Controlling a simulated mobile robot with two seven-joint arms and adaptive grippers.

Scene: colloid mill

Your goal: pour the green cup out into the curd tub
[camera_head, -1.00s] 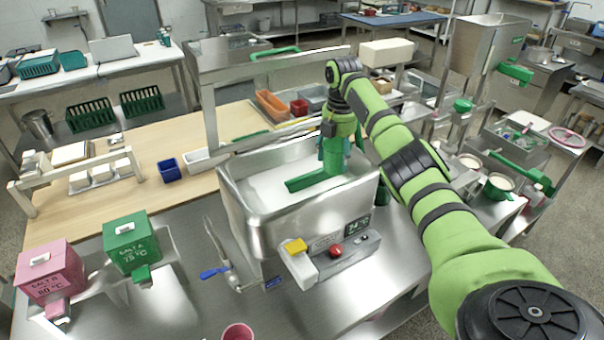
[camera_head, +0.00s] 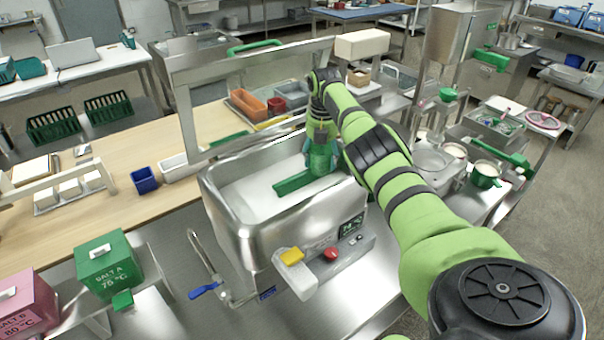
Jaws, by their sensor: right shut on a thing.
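The steel tub (camera_head: 228,228) stands in the centre, with a smooth white mass inside; I take it for the curd tub. My right gripper (camera_head: 320,146) reaches down into its far right part, shut on a green L-shaped thing (camera_head: 300,181). A flat green bar of it points left, low over the white mass. I cannot tell whether it is a cup or touches the mass. A green cup (camera_head: 486,181) with pale contents stands on the right bench, away from my gripper. My left gripper is not in view.
A steel frame (camera_head: 185,115) rises behind the tub. A control panel with a yellow piece and red button (camera_head: 331,254) is on its front. A blue-handled tap (camera_head: 205,290) juts at left. Green (camera_head: 110,262) and pink (camera_head: 25,305) boxes stand front left.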

